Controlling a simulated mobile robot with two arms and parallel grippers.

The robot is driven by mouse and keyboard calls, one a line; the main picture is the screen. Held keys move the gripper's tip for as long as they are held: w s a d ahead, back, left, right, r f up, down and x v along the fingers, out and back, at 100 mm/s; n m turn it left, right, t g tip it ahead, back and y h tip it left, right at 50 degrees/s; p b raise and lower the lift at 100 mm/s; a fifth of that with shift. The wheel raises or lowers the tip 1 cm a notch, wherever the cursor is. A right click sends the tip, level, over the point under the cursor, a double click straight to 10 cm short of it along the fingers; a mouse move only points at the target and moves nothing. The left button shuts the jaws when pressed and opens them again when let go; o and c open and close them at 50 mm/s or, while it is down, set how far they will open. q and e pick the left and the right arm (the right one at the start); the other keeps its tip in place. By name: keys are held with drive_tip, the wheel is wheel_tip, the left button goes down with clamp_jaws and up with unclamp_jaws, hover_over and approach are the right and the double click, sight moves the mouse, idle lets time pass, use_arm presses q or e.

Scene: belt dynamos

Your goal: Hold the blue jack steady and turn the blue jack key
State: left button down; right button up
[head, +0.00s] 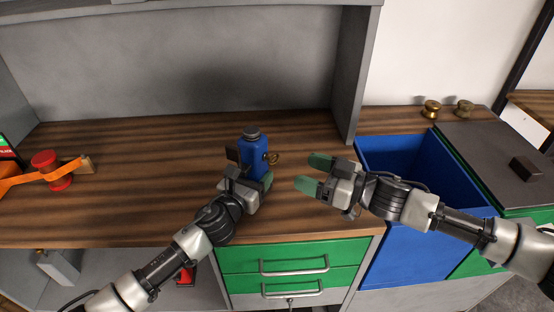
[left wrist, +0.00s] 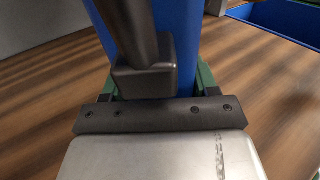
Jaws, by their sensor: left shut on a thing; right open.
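The blue jack (head: 254,154) stands upright on the wooden worktop, with a dark cap on top and a dark block on its left side. The brass jack key (head: 272,159) sticks out from its right side. My left gripper (head: 260,182) is shut on the lower part of the jack. In the left wrist view the blue body (left wrist: 185,40) fills the space between the green fingers, with a dark handle in front. My right gripper (head: 312,174) is open and empty, to the right of the key and apart from it, fingers pointing left.
A red spool (head: 46,165) with an orange strap lies on the left of the worktop (head: 130,150). A blue open bin (head: 400,155) is at the right. Two brass knobs (head: 432,109) stand behind it. Green drawers (head: 290,257) are below the front edge.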

sight(277, 158)
drive_tip(key=x, duration=0.8)
drive_tip(key=shift+w+a, duration=0.1)
drive_tip(key=shift+w, duration=0.05)
drive_tip(key=c, duration=0.9)
